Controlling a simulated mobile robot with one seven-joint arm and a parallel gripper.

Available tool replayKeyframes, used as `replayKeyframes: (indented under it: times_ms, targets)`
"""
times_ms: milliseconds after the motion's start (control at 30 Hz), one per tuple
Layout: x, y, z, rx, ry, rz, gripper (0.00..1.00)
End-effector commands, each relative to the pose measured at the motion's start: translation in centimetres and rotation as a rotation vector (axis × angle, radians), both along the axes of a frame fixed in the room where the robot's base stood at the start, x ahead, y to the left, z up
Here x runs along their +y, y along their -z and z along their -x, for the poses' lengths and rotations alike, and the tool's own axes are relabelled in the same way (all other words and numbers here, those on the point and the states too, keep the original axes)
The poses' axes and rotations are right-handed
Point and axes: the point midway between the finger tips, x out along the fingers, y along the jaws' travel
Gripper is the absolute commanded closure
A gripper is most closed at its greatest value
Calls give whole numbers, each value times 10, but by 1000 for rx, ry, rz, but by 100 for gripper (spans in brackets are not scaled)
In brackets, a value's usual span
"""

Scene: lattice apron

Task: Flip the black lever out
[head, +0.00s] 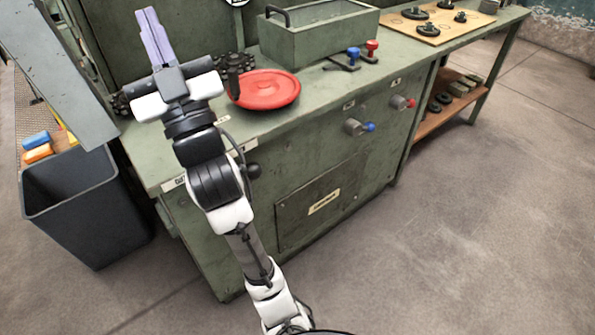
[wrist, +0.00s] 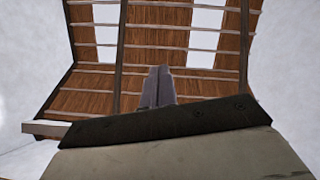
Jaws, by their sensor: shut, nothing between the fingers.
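My gripper (head: 152,35) is raised over the left end of the green bench, fingers pointing up and away. Its fingers are shut and empty. In the wrist view the closed fingers (wrist: 157,88) point toward a wooden slatted roof, and no lever shows. A dark upright handle (head: 234,82) stands at the left edge of the red disc, right of my wrist. A black round knob (head: 253,170) shows on the bench front beside my arm, partly hidden. I cannot tell which is the black lever. Neither is touched by my fingers.
The red disc (head: 268,90) lies on the bench top (head: 320,92). Blue (head: 368,127) and red (head: 408,103) knobs are on the front. A dark bin (head: 88,215) stands left.

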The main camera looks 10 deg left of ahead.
Motion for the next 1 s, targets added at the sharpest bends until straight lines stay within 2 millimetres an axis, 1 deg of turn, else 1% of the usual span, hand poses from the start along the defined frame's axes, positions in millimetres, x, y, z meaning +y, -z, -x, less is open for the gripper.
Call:
replayKeyframes:
  times_ms: [33,67,100,167,200,267,300,333,367,400,500,600,700,833,900,1000]
  targets:
    - [-19,1,-43,101,84,43,100]
    - [-29,9,-65,162,124,66,100]
    - [-46,21,-93,247,174,94,100]
    - [-75,44,-132,383,241,127,100]
    - [-96,61,-155,478,277,143,100]
    - [-129,93,-184,633,312,157,100]
    - [-150,117,-200,744,321,157,100]
    - [-166,138,-209,831,318,153,100]
    - [-180,161,-216,923,300,141,100]
    - [-194,192,-221,1038,257,119,100]
    - [-203,251,-218,1239,113,47,100]
    - [-200,294,-207,1385,-51,-42,100]
    - [-193,327,-191,1503,-224,-144,100]
    - [-184,359,-168,1626,-451,-294,100]
    - [-181,371,-155,1679,-571,-381,100]
    - [-181,385,-138,1739,-721,-503,100]
